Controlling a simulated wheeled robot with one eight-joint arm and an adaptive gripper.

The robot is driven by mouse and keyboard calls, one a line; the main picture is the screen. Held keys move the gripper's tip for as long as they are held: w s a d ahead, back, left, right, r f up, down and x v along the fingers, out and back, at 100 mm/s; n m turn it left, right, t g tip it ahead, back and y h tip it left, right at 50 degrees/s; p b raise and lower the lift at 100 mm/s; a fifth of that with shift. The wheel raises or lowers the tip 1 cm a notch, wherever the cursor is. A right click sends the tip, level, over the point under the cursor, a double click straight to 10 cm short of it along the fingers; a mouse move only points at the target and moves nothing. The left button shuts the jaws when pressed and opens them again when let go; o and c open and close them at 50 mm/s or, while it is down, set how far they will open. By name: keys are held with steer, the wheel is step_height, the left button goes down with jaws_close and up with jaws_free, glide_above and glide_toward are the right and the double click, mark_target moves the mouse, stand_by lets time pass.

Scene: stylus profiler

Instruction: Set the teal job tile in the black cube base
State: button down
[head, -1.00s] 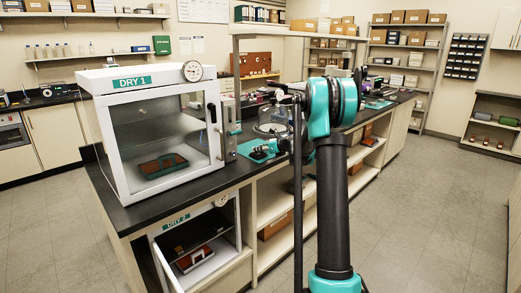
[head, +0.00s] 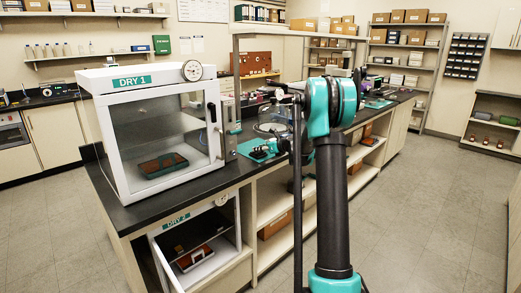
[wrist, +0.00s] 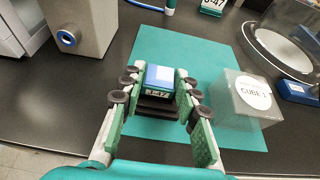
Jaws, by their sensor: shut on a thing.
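In the wrist view my gripper (wrist: 158,76) is shut on a small block-like tile with a blue and white top (wrist: 160,74). Its near face carries a label that seems to read J-47, and little teal shows on it. A black stepped piece, seemingly the black cube base (wrist: 156,105), shows just below the tile between the fingers. I cannot tell whether the tile touches it or hangs above it. A clear cube cover labelled CUBE 1 (wrist: 228,108) stands to the right on the teal mat (wrist: 205,58). In the head view my gripper is small and partly hidden at the mat.
A glass dome (wrist: 285,48) stands at the upper right, with a small blue box (wrist: 298,91) beside it. A grey housing (wrist: 88,28) stands at the upper left. The DRY 1 cabinet (head: 150,125) is left of the mat. Black bench (wrist: 60,115) is bare on the left.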

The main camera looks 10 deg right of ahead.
steer(key=shift+f, duration=0.15)
steer(key=shift+f, duration=0.2)
stand_by(0.3)
steer(key=shift+r, duration=0.1)
steer(key=shift+r, duration=0.45)
steer(key=c, duration=1.7)
jaws_free()
jaws_close()
